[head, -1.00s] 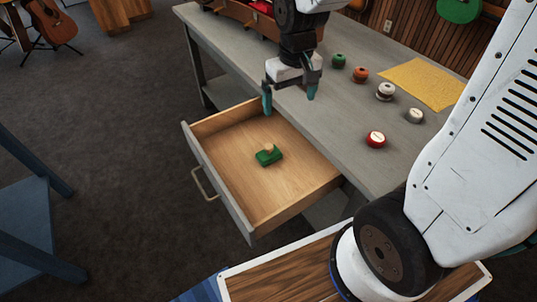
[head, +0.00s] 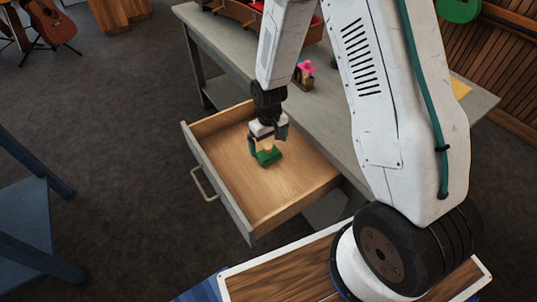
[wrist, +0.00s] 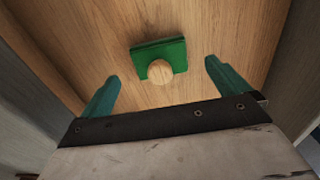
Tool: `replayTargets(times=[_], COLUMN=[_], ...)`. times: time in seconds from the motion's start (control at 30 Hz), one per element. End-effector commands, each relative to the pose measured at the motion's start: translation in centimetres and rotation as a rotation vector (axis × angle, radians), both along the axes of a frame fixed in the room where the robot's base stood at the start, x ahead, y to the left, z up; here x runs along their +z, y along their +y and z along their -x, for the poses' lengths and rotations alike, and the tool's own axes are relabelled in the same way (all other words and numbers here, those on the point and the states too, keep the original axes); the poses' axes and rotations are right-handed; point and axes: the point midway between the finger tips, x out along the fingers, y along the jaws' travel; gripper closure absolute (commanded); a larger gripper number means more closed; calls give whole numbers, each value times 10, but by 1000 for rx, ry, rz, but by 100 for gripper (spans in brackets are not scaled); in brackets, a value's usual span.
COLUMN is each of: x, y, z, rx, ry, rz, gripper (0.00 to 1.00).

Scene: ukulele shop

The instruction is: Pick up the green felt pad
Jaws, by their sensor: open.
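The green felt pad (head: 267,157) lies on the floor of the open wooden drawer (head: 285,185). A round wooden knob sits on the pad, clearest in the wrist view, where the green pad (wrist: 172,49) is just beyond the fingertips. My gripper (head: 266,148) is down inside the drawer, over the pad in the head view. In the wrist view its two teal fingers (wrist: 160,77) are apart, one to each side of the knob. Nothing is between them in a grip.
The drawer's walls surround my gripper, with the front panel (head: 217,183) and its handle at left. The grey workbench (head: 328,108) stands to the right, holding a small box with a pink flower (head: 304,70). A blue frame (head: 30,205) stands at far left.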

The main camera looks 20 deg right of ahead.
Motion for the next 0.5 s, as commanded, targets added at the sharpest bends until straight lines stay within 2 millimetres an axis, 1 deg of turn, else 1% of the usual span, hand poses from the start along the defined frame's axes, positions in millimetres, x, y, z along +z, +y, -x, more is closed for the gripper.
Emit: replayTargets(times=[0.2,0.3,0.4,0.5], x=[-33,-44,-48,-48], y=[-1,-1,-1,-1], z=[-3,-3,-3,-4], rx=[0,0,0,-1], ry=[2,2,-1,-1], rz=[0,0,0,0], gripper=[0,0,0,0])
